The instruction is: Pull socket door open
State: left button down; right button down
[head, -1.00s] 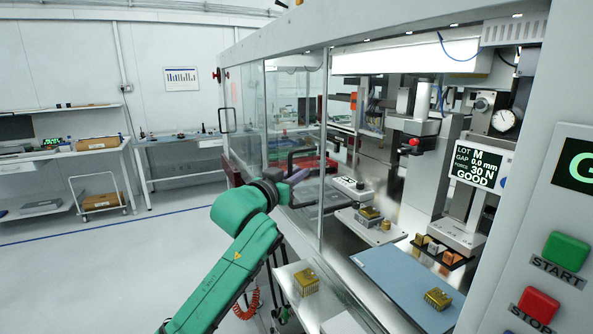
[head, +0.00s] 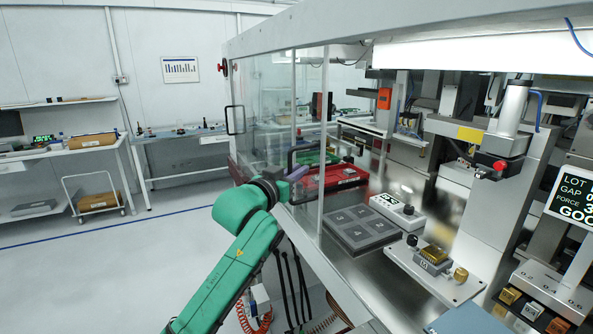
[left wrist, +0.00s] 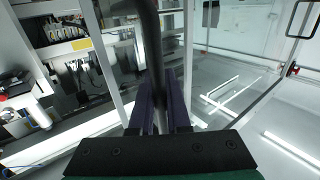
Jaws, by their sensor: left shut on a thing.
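The clear door (head: 308,120) stands in the front of the machine, with a thin upright frame. Its black bar handle (head: 291,158) shows at the door's left part. My left gripper (head: 297,174), with purple fingers, is at the handle, its arm reaching in from below. In the left wrist view the dark handle bar (left wrist: 149,45) runs down between the two purple fingers (left wrist: 161,108), which are shut on it. Part of the handle is hidden by the fingers. My right gripper is in neither view.
A white fixture (head: 436,271) and a press (head: 500,150) stand to the right. A second handle (head: 235,120) is on the left glass.

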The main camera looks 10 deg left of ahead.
pick_arm(q)
jog(key=shift+f, duration=0.1)
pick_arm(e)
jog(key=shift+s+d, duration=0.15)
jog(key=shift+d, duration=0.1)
pick_arm(q)
jog(key=c, duration=1.2)
grip_release()
jog(key=shift+o, duration=0.2)
jog(key=shift+s, duration=0.15)
